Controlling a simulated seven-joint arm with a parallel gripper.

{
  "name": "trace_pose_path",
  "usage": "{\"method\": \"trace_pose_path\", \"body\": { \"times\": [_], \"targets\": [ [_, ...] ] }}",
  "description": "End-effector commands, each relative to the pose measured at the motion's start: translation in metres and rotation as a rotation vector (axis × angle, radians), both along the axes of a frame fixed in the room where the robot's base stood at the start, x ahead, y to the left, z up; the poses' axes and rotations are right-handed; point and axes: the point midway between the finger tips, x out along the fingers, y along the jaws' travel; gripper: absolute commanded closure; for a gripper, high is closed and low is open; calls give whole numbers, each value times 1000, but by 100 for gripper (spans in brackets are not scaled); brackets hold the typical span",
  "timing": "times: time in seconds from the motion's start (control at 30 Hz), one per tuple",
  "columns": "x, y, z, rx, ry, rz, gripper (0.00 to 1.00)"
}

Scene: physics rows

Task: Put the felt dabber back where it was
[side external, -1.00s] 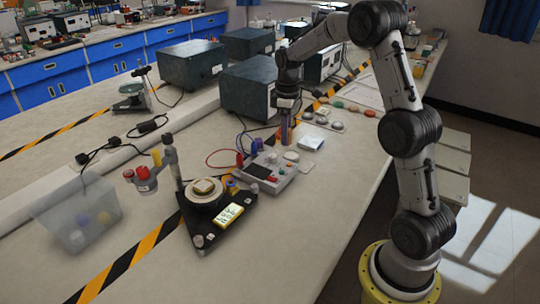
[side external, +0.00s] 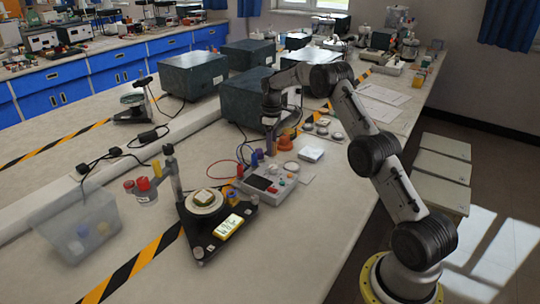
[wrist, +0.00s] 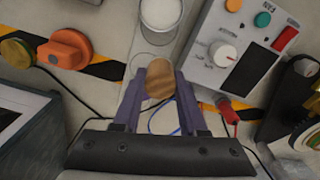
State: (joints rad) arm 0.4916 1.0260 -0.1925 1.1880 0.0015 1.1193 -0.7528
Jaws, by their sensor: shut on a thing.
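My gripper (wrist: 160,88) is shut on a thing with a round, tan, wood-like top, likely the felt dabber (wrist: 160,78). Its lower part is hidden below that top. In the side external view my gripper (side external: 270,150) is low, just behind the grey control box; the held thing cannot be made out there. In the wrist view a clear round rim (wrist: 150,60) shows around and beyond the held top. I cannot tell whether the dabber is inside this rim or above it.
The control box (side external: 268,186) with knobs and a red plug (wrist: 228,110) is close on one side. An orange knobbed piece (wrist: 65,49) is on the other. A white round-topped thing (wrist: 160,12) lies beyond the clear rim. Cables run beneath the fingers. A dark instrument case (side external: 247,96) stands behind.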

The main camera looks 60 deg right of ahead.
Motion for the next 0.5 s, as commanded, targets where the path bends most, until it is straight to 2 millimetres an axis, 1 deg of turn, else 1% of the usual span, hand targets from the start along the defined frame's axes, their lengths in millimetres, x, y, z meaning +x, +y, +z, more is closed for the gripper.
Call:
{"method": "trace_pose_path", "body": {
  "times": [0.03, 0.27, 0.5],
  "targets": [
    [3, -2, -4, 0, 0, 0, 100],
    [10, -5, -12, -1, -1, 0, 100],
    [11, -6, -42, 1, 1, 0, 100]
  ]
}}
